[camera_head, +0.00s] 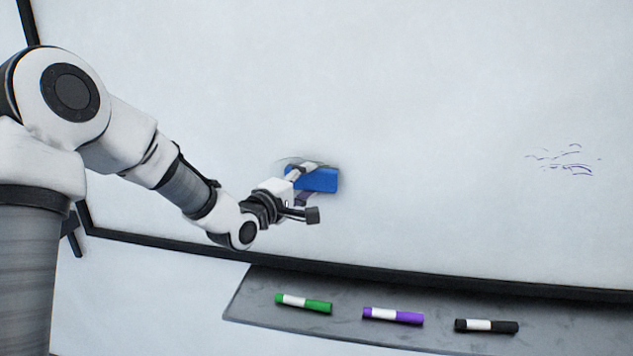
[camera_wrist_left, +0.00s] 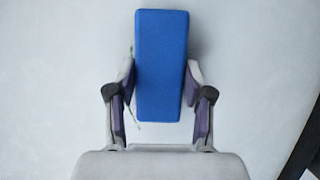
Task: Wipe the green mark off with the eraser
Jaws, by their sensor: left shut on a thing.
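My left gripper (camera_head: 306,184) is shut on a blue eraser (camera_head: 322,180) and holds it at the whiteboard (camera_head: 430,110). In the left wrist view the eraser (camera_wrist_left: 161,65) stands lengthwise between the two fingers of the gripper (camera_wrist_left: 160,97). A green mark (camera_head: 290,160) shows as a thin, faint curve just above and left of the eraser. Part of it is hidden behind the eraser and gripper. Thin green traces also show beside the eraser in the left wrist view. I cannot tell for sure whether the eraser touches the board. My right gripper is not in view.
Faint purple strokes (camera_head: 568,160) are on the board at the right. Below the board's dark frame, a grey tray (camera_head: 345,333) holds a green marker (camera_head: 304,303), a purple marker (camera_head: 393,316) and a black marker (camera_head: 486,326). The board between eraser and purple strokes is clear.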

